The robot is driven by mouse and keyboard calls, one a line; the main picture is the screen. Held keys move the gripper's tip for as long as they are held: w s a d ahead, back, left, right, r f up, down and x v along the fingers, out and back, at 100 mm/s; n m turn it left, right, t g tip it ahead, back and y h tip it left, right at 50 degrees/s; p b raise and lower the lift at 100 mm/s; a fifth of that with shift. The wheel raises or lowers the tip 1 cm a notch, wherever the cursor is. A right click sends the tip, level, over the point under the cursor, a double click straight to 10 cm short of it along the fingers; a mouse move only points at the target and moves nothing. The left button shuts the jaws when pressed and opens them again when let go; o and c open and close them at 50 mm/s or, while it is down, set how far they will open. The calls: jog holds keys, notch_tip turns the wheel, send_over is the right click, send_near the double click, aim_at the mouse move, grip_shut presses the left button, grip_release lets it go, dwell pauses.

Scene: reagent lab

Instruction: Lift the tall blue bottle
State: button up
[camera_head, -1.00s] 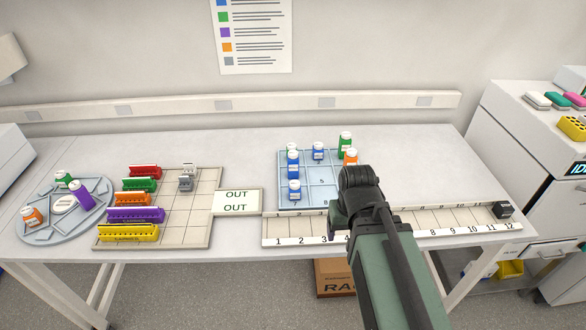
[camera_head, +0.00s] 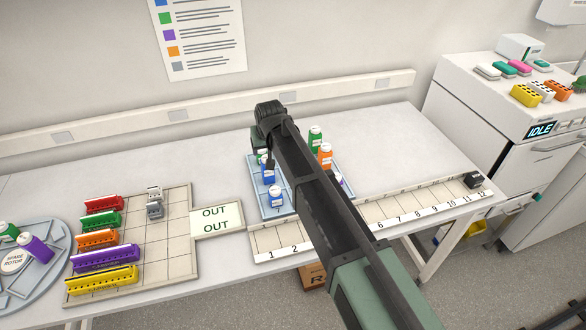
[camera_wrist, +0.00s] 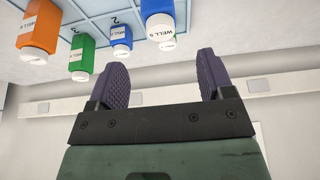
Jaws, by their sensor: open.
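The taller blue bottle (camera_head: 268,173), with a white cap, stands on the left side of the pale blue gridded tray (camera_head: 263,213). What seems to be the same blue bottle (camera_wrist: 158,14) shows large at the top of the wrist view, which is upside down. My gripper (camera_wrist: 158,82) is open and empty. The bottle lies ahead of the fingers, roughly in line with the gap and apart from them. In the head view the gripper (camera_head: 262,147) is partly hidden by my arm, over the tray's back left. A green bottle shows partly behind the blue one.
A shorter blue bottle (camera_head: 276,198) stands in front. A green bottle (camera_head: 315,139) and an orange bottle (camera_head: 325,156) stand to the right. A numbered strip (camera_head: 410,210) runs along the front edge. Coloured racks (camera_head: 100,279) stand left; the table behind the tray is clear.

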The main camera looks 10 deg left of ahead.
aim_at(266, 155)
jog(key=b+x, duration=0.3)
jog(key=x, duration=0.1)
jog(key=b+x, duration=0.2)
jog(key=shift+s+a+f+b, duration=0.1)
jog(key=shift+s+a+b, duration=0.1)
jog(key=shift+s+b, duration=0.1)
jog(key=b+x, duration=0.5)
jog(key=shift+s+d+f, duration=0.1)
jog(key=shift+d+f, duration=0.05)
jog(key=shift+d, duration=0.2)
jog(key=shift+r, duration=0.25)
jog(key=shift+c, duration=0.3)
jog(key=c, duration=0.9)
